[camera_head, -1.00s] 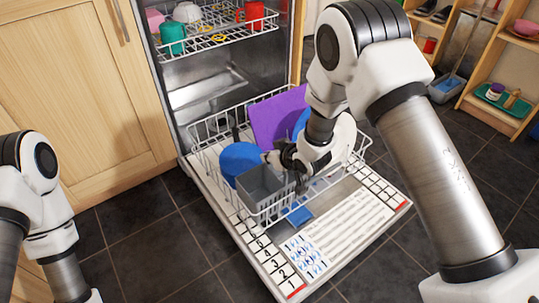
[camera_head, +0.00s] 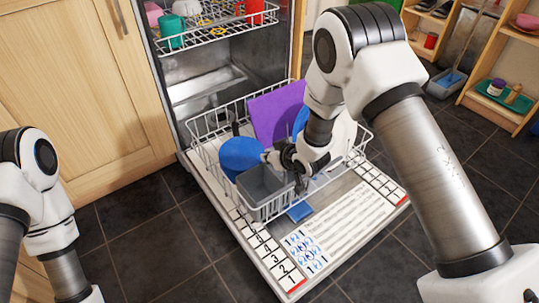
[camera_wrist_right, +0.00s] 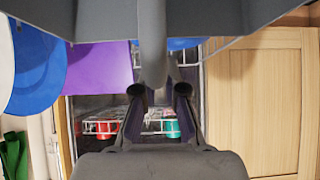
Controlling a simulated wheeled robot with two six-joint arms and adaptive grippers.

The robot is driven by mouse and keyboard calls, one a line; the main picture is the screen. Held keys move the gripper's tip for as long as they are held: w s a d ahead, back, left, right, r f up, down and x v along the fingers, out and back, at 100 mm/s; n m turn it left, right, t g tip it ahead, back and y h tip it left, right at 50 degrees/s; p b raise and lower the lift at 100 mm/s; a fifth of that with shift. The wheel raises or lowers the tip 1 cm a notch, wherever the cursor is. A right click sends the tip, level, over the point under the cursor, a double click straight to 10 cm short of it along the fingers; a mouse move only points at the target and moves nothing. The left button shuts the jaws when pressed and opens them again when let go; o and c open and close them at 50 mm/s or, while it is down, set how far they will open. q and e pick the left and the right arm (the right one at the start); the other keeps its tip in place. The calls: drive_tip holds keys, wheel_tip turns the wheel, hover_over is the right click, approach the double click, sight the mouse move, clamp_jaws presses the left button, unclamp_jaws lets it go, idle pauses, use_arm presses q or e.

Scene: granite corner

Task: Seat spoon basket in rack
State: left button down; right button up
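The spoon basket (camera_head: 263,197) is a grey open box at the front left of the lower dishwasher rack (camera_head: 196,146), inside the rack's wire wall. It looks roughly upright; its underside is hidden. My right gripper (camera_head: 287,158) is at its back right edge. In the right wrist view the basket (camera_wrist_right: 235,14) fills the top, and its grey upright piece (camera_wrist_right: 153,45) comes down between my close-set right fingertips (camera_wrist_right: 159,92). The gripper looks shut on it. My left arm is at the left edge; its gripper is out of view.
A small blue block (camera_head: 300,211) lies on the open door (camera_head: 345,235). The upper rack (camera_head: 220,35) holds cups. Wooden shelves (camera_head: 510,65) stand at right.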

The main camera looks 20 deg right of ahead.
drive_tip(key=o, duration=0.4)
drive_tip(key=shift+s+r, duration=0.1)
drive_tip(key=v, duration=1.1)
drive_tip(key=shift+s+d+r, duration=0.1)
drive_tip(key=shift+s+r, duration=0.1)
drive_tip(key=shift+s, duration=0.1)
